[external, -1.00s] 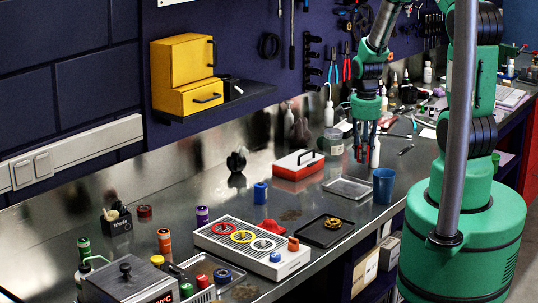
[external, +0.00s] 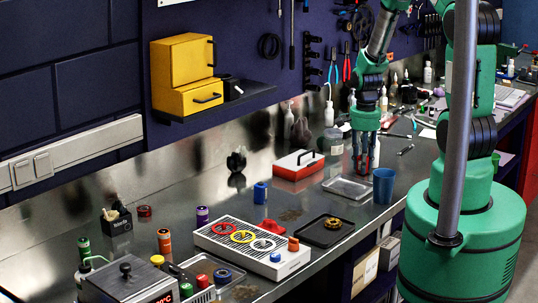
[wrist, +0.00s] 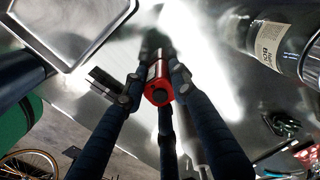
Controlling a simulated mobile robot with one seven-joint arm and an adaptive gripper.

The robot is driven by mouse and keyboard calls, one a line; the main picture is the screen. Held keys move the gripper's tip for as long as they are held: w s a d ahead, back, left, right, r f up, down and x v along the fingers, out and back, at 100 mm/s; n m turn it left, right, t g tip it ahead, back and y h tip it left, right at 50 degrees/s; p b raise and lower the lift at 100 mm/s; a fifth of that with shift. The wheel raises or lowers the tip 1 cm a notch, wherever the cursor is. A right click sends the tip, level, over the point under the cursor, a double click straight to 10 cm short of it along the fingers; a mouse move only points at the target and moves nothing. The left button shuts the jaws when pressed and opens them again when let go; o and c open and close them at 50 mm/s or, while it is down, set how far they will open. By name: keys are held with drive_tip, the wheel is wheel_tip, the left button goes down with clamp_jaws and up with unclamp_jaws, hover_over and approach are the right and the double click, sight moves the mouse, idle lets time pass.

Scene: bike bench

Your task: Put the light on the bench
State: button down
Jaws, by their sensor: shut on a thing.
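My gripper (external: 363,168) points down over the bench (external: 222,190), in the gap behind the metal tray. In the wrist view its dark fingers (wrist: 157,82) are closed around a small red cylinder with a dark round end, which I take to be the light (wrist: 159,94). In the external view only red slivers of it show between the fingers. The fingertips are low, close to the bench top. I cannot tell whether the light touches the surface.
A shallow metal tray (external: 346,194) lies just in front of my gripper, with a blue cup (external: 384,186) right of it. A red and white toolbox (external: 298,170) stands to the left. A labelled bottle (wrist: 272,48) is near in the wrist view. Bottles and tools crowd the back right.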

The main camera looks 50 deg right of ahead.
drive_tip(key=shift+f, duration=0.15)
drive_tip(key=c, duration=1.4)
unclamp_jaws()
wheel_tip(320, 180, up, 12)
drive_tip(key=shift+r+p, duration=0.15)
drive_tip(key=shift+p, duration=0.25)
